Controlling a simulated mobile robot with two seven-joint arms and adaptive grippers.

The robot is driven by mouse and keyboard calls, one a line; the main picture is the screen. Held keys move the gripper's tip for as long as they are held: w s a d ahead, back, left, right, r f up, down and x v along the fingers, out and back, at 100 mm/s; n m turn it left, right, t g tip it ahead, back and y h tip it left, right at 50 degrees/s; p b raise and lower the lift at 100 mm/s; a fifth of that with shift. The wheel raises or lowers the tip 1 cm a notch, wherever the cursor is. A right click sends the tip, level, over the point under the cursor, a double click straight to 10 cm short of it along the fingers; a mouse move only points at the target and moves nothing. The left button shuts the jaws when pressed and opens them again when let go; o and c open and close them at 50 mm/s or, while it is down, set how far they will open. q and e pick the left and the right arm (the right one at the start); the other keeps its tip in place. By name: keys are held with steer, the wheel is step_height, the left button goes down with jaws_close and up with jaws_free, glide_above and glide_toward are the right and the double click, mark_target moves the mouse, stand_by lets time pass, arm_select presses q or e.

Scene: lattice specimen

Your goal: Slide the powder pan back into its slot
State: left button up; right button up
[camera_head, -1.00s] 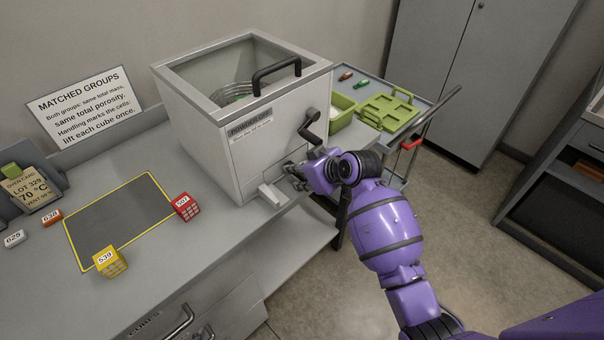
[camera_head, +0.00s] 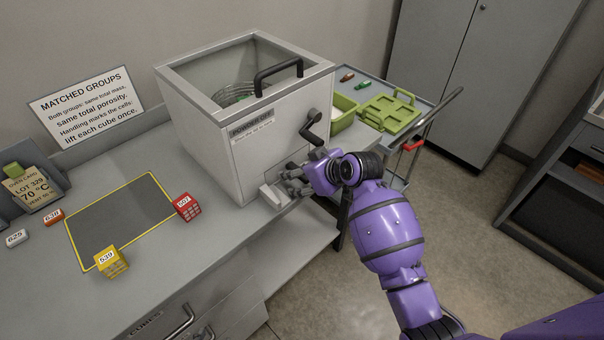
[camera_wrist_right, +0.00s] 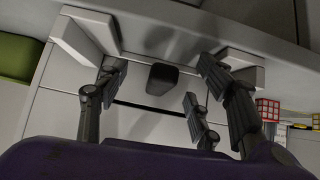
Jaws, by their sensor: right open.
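The white box labelled powder (camera_head: 245,150) stands on the bench. The powder pan's front (camera_wrist_right: 138,88) appears low on the box's front face, with a dark handle (camera_wrist_right: 162,78), between two white blocks. My right gripper (camera_head: 284,183) is at the lower front of the box, by one white block (camera_head: 272,196). In the right wrist view my right gripper (camera_wrist_right: 155,85) is open, its fingers spread on either side of the dark handle and apart from it. In the head view the gripper hides most of the pan. My left gripper is not in view.
A crank (camera_head: 312,127) sticks out of the box's front just above my wrist. A red cube (camera_head: 187,207) and a yellow cube (camera_head: 111,262) stand by the grey mat (camera_head: 120,220). A cart with green trays (camera_head: 390,112) is at the right.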

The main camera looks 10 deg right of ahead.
steer(key=shift+r, duration=0.1)
steer(key=shift+p+v, duration=0.3)
steer(key=shift+v, duration=2.2)
steer(key=v, duration=1.2)
